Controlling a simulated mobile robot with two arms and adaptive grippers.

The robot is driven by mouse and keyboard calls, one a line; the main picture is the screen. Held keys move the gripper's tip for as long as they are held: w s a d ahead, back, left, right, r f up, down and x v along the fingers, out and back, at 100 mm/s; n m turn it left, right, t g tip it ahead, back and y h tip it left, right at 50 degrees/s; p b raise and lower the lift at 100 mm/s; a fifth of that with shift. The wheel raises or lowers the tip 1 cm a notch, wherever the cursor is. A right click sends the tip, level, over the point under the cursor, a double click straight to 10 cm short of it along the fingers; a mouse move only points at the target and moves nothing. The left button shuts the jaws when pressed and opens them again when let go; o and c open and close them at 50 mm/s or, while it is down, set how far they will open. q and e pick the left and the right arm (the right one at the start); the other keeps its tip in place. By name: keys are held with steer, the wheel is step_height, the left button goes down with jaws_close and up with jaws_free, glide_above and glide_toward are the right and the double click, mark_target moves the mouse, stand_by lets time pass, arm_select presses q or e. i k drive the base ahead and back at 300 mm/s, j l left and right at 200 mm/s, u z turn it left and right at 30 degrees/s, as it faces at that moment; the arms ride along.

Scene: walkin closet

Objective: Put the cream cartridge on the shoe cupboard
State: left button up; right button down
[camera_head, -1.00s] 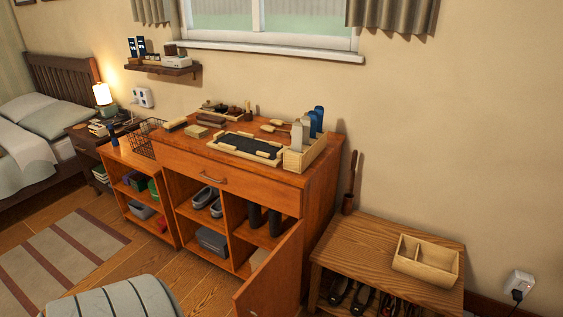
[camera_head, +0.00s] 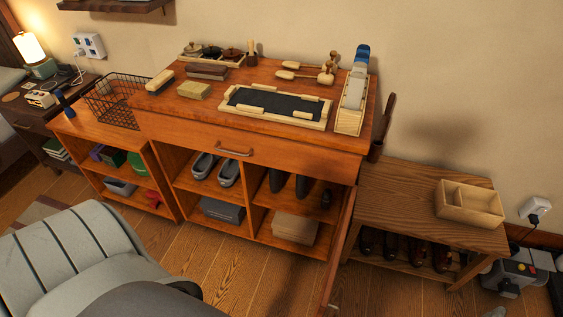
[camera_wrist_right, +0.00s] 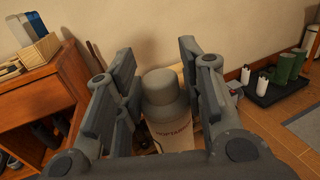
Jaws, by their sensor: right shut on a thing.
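My right gripper (camera_wrist_right: 158,95) shows in the right wrist view. It is shut on the cream cartridge (camera_wrist_right: 170,133), a cylinder with a pale printed body and a grey cap. The cartridge's lower part is cut off by the gripper. The shoe cupboard (camera_head: 290,134), of orange wood, stands in the middle of the head view with shoes and boxes in its compartments. Its edge also shows at the left of the right wrist view (camera_wrist_right: 38,85). The cartridge is apart from it there. My left gripper is not in view.
A framed dark mat (camera_head: 273,108), brushes and a wooden bottle box (camera_head: 348,122) occupy the cupboard top; its front strip is bare. The cupboard door (camera_head: 340,245) stands open. A low bench (camera_head: 400,195) with a divided tray (camera_head: 468,217) stands right. A striped seat (camera_head: 65,255) is front left.

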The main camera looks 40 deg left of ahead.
mark_target(289, 203)
steer(key=j, duration=1.1)
steer(key=k+j, duration=0.1)
steer(key=j, duration=1)
